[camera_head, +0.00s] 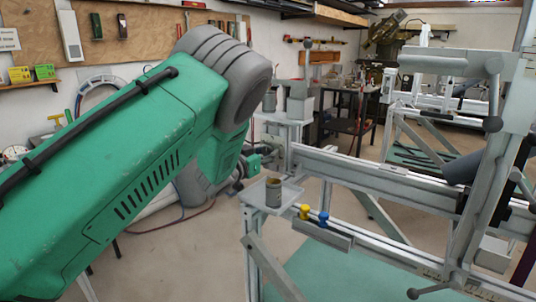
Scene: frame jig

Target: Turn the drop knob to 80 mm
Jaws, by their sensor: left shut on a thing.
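My left arm comes in from the left and bends down behind its grey elbow. My left gripper (241,178) is small and mostly hidden beyond the arm, left of the near end of the jig's long rail (370,172). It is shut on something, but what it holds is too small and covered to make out. I cannot pick out the drop knob or its reading for sure. A short scale (432,271) shows low on the jig's upright, with a dark ball-ended handle (414,293) beside it. My right gripper is not in view.
The jig's upright (497,165) blocks the right side. Bare floor shows below the shelf.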

